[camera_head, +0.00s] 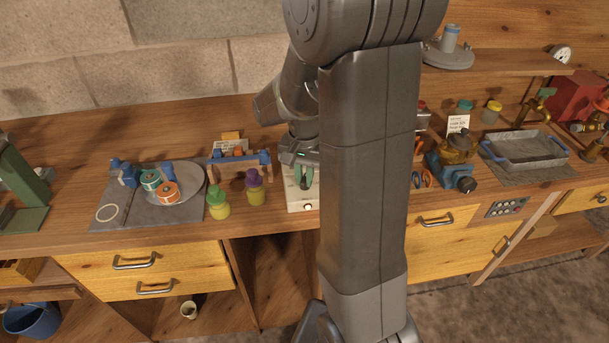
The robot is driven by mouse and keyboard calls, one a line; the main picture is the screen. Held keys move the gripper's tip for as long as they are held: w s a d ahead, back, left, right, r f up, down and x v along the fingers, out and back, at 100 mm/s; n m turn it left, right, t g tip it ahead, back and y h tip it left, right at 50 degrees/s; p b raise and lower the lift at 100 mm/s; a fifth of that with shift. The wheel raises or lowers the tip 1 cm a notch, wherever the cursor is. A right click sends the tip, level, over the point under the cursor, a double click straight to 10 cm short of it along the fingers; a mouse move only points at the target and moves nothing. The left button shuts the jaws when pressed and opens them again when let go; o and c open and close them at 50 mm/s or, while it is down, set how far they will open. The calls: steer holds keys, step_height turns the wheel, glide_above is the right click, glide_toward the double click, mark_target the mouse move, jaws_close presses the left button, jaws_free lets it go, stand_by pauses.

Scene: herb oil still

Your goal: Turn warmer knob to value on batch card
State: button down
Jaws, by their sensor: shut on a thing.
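Whether this or the pale unit is the warmer, I cannot tell. My arm hides the bench between them.
Yellow-green jars (218,206) and a rack (240,164) stand left of my gripper. A grey plate (188,181) with spools lies farther left. A grey tray (526,149) lies at the right, below a wall shelf (500,62).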

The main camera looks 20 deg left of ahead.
steer(key=c, duration=1.5)
jaws_free()
steer(key=shift+o, duration=0.2)
step_height(320, 180, up, 14)
steer(key=shift+f, duration=0.15)
step_height(320, 180, down, 13)
steer(key=shift+f, duration=0.4)
steer(key=shift+n, duration=0.4)
